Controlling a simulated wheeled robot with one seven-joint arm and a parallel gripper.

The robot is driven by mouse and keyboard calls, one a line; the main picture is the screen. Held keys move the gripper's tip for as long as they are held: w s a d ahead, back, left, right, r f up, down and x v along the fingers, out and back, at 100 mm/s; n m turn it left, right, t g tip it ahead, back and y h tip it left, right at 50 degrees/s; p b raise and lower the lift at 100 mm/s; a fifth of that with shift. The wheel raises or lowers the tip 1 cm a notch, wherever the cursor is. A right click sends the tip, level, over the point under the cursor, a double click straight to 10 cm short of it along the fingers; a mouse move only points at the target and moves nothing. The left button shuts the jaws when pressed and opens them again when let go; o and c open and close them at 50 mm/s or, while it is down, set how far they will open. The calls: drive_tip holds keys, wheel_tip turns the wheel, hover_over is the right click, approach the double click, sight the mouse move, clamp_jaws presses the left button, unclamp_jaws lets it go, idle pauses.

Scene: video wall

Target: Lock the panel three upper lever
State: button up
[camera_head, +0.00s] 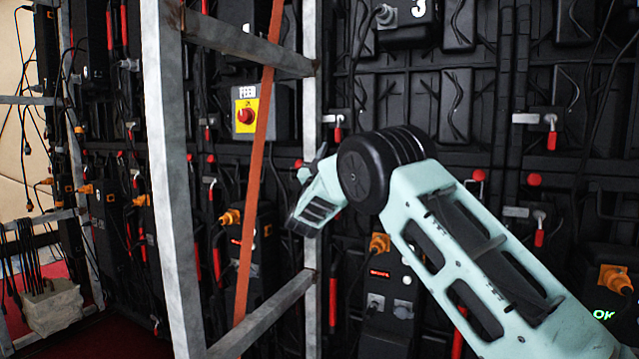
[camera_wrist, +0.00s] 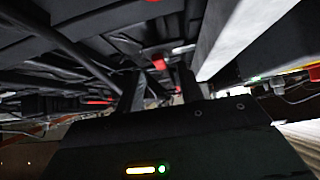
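A black box with a white "3" (camera_head: 421,9) is at the top of the head view. A lever with a grey plate and hanging red grip (camera_head: 338,132) is left below it, just above my gripper (camera_head: 316,162). Another lever with a red grip (camera_head: 551,138) is to the right. I cannot tell which is the panel three upper lever. In the wrist view, my gripper (camera_wrist: 161,80) has its two dark fingers apart. A red part (camera_wrist: 159,62) shows between and beyond the fingertips; no contact is visible.
A grey metal frame (camera_head: 172,180) with an orange strap (camera_head: 257,160) stands left of my arm. A yellow FEED switch (camera_head: 245,116) with a red knob is behind it. Black cables hang on the wall. A pale cable-filled box (camera_head: 52,306) is at lower left.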

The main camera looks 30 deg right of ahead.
drive_tip(key=v, duration=1.1)
drive_tip(key=shift+s+a+f, duration=0.2)
drive_tip(key=shift+f, duration=0.1)
